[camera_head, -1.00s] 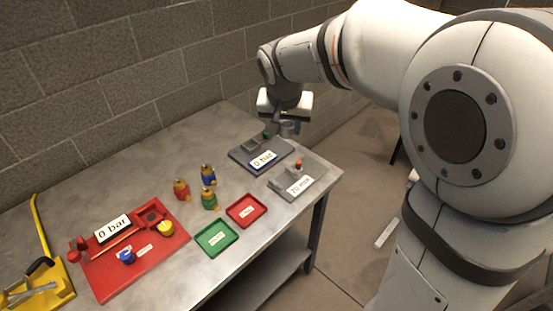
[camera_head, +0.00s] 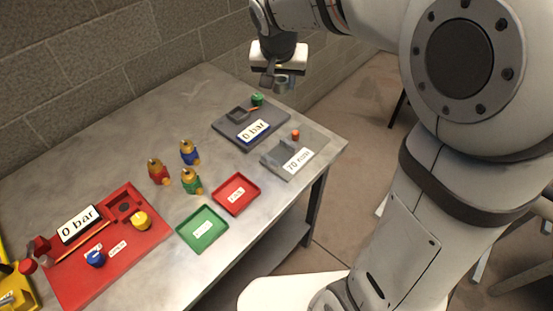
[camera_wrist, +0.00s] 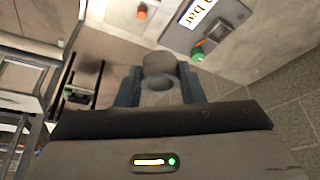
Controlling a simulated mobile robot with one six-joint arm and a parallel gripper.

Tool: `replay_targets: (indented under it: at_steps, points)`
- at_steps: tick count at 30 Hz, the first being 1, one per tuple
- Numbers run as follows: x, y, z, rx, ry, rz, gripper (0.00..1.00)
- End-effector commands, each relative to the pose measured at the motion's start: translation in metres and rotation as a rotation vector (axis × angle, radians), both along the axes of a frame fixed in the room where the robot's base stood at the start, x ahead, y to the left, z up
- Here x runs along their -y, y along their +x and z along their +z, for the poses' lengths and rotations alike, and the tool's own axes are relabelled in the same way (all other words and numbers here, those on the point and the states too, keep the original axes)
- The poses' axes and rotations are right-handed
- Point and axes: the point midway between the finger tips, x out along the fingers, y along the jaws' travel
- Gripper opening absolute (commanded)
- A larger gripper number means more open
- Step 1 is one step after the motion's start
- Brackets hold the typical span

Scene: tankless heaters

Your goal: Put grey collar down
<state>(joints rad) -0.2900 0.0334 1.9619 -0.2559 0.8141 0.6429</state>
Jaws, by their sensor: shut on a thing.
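The grey collar (camera_wrist: 160,70) is a short grey ring between my gripper's two fingers in the wrist view. My gripper (camera_head: 274,82) is shut on it and holds it in the air above the back right of the table. The collar also shows small under the gripper in the head view (camera_head: 281,86). Below it is a dark grey station (camera_head: 222,126) with a "0 bar" display (camera_head: 254,131) and a green knob (camera_head: 257,99). Beside that is a lighter grey plate (camera_head: 277,163) with an orange-red knob (camera_head: 295,134) and a "70 mbar"-like label, hard to read.
The metal table (camera_head: 130,133) also holds a red station (camera_head: 115,263), a green tray (camera_head: 182,231), a red tray (camera_head: 233,209) and several brass-topped coloured bottles (camera_head: 189,153). The back left of the tabletop is bare. A brick wall (camera_head: 70,60) stands behind.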

Motion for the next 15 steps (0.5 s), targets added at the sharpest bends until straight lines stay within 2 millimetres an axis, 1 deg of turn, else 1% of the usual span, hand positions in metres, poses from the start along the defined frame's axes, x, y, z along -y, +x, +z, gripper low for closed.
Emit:
replay_targets:
  at_steps: [1, 2, 3, 9, 15]
  points:
    - [-0.001, 0.0, -0.017, 0.0, 0.0, 0.002, 0.12]
    - [-0.002, 0.0, -0.021, 0.0, 0.0, 0.003, 0.12]
    - [-0.002, -0.001, -0.031, 0.0, 0.0, 0.004, 0.12]
    - [-0.004, -0.001, -0.076, 0.0, 0.0, 0.009, 0.12]
    - [-0.004, -0.001, -0.115, 0.0, 0.001, 0.009, 0.12]
